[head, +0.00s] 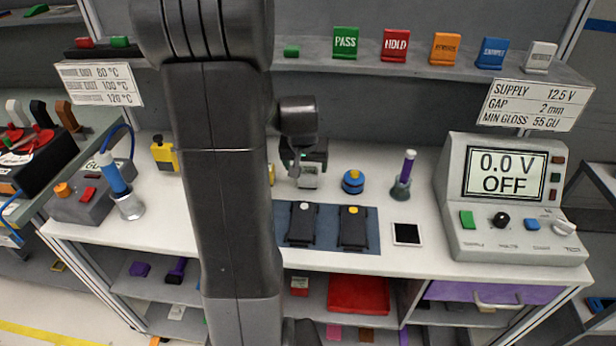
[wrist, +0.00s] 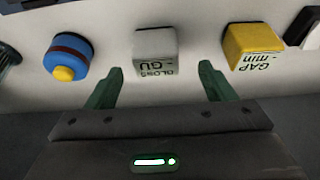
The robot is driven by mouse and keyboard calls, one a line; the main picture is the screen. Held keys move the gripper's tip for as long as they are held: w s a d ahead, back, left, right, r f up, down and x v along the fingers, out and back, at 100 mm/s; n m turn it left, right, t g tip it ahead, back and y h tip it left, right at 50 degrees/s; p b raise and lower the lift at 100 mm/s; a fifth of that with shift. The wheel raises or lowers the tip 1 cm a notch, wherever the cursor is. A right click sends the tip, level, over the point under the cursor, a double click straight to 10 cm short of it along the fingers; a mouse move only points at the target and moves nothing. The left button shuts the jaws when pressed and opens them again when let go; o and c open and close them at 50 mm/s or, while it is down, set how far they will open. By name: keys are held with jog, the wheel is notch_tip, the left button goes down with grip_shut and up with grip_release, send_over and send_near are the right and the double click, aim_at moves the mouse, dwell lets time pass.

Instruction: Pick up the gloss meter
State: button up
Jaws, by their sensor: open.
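The gloss meter (wrist: 155,44) is a small light grey block labelled "GLOSS - GU" in the wrist view. In the head view the gloss meter (head: 308,179) stands on the white bench, partly covered by my gripper (head: 311,160). In the wrist view my gripper (wrist: 161,72) is open, with its two green fingers apart and nothing held. The gloss meter appears between and just beyond the fingertips. Contact with it cannot be made out.
A yellow gap meter (wrist: 252,44) and a blue round device (wrist: 69,58) flank it. In the head view, two black devices lie on a blue mat (head: 328,242) in front. A purple-handled tool (head: 403,175) and the power supply (head: 512,205) stand to the right.

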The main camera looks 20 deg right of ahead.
aim_at(308, 171)
jog(key=shift+d+p+x, duration=0.1)
jog(key=shift+p+x, duration=0.15)
jog(key=shift+x, duration=1.1)
jog(key=shift+d+p+x, duration=0.15)
jog(key=shift+p+x, duration=0.1)
jog(key=shift+x, duration=1.15)
jog(key=shift+s, duration=0.2)
jog(key=shift+c, duration=0.5)
jog(key=c, duration=1.1)
